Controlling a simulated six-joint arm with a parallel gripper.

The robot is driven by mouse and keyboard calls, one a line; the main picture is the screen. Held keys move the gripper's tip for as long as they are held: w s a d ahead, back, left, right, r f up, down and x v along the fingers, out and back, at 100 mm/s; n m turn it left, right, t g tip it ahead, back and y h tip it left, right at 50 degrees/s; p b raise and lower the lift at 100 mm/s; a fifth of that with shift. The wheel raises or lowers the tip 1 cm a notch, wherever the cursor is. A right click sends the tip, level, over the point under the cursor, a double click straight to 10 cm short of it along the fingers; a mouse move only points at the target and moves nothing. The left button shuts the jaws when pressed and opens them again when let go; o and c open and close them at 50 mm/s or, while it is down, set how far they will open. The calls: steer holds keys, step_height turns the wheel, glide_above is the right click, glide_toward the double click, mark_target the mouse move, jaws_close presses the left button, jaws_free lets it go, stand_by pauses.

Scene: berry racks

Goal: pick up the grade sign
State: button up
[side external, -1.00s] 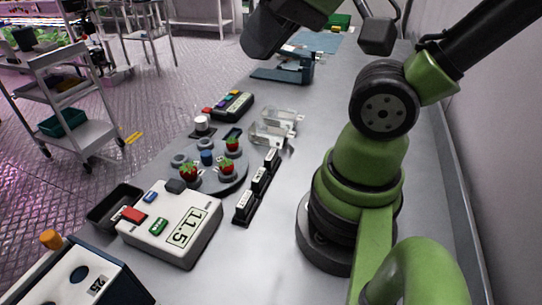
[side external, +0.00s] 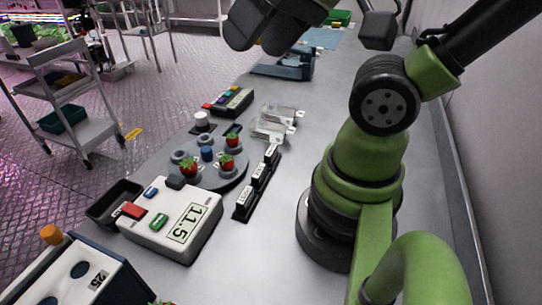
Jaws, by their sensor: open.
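Several small black signs with white label faces stand in a slanting row on a black base (side external: 258,186), on the grey bench between the round plate and my arm's base. The nearest sign (side external: 246,197) is at the front end of the row, another sign (side external: 259,171) is in the middle and one more (side external: 271,153) is at the far end. The lettering is too small to read, so I cannot tell which is the grade sign. Dark end links of my arm show at the top edge, high above the bench and away from the signs. My gripper's fingers cannot be seen.
A dark tray (side external: 113,202) and a box marked 25 (side external: 95,281) are front left. The bench right of the signs is clear.

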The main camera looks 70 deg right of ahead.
steer(key=shift+w, duration=0.1)
steer(key=n+g+h, duration=0.2)
steer(key=n+g, duration=0.2)
steer(key=g, duration=0.3)
glide_above(271, 150)
steer(key=f, duration=2.4)
steer(key=shift+w+a+f, duration=0.1)
steer(key=shift+w+f, duration=0.15)
steer(key=shift+w, duration=0.1)
steer(key=shift+s+f, duration=0.2)
steer(key=shift+f, duration=1.1)
steer(key=shift+s+f, duration=0.15)
steer(key=shift+f, duration=1.1)
steer(key=c, duration=0.6)
